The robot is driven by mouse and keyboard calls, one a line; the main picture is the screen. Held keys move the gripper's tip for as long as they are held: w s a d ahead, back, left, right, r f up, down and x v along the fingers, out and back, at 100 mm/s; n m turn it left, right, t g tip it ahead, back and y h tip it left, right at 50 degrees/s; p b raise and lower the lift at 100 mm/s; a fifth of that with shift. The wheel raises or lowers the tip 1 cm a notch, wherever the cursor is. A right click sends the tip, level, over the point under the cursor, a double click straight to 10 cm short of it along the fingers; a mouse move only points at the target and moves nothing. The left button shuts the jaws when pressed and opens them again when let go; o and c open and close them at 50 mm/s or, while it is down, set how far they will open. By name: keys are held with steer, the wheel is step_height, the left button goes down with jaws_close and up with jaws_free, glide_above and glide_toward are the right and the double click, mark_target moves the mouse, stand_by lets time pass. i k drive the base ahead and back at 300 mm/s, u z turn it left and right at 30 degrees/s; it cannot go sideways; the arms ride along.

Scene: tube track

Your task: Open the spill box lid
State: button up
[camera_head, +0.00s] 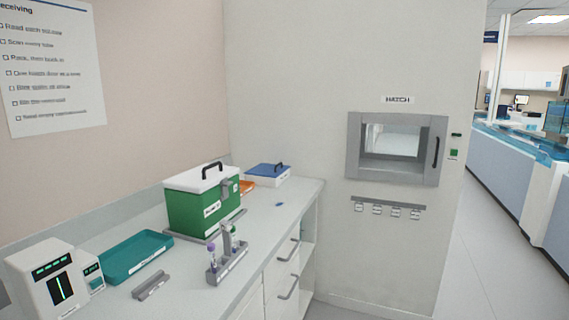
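Two lidded boxes stand on the counter (258,234), and I cannot read their labels to tell which is the spill box. A white box with a blue lid (262,169) and a small dark handle sits at the back by the wall; its lid looks shut. A larger green box (190,214) with a white lid (196,178), a black handle and a grey front latch stands in front of it to the left; its lid is shut too. The green box partly hides the space beside the white box. My gripper is not in view.
A tube rack (228,266) with tubes stands in front of the green box. A teal tray (132,257), a grey holder (151,286) and a white device (53,278) are at left. An orange item (246,187) lies by the white box. A wall hatch (396,148) is at right.

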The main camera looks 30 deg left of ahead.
mark_target(270, 170)
steer(key=i, duration=2.95)
steer(key=u, duration=2.15)
steer(key=i, duration=1)
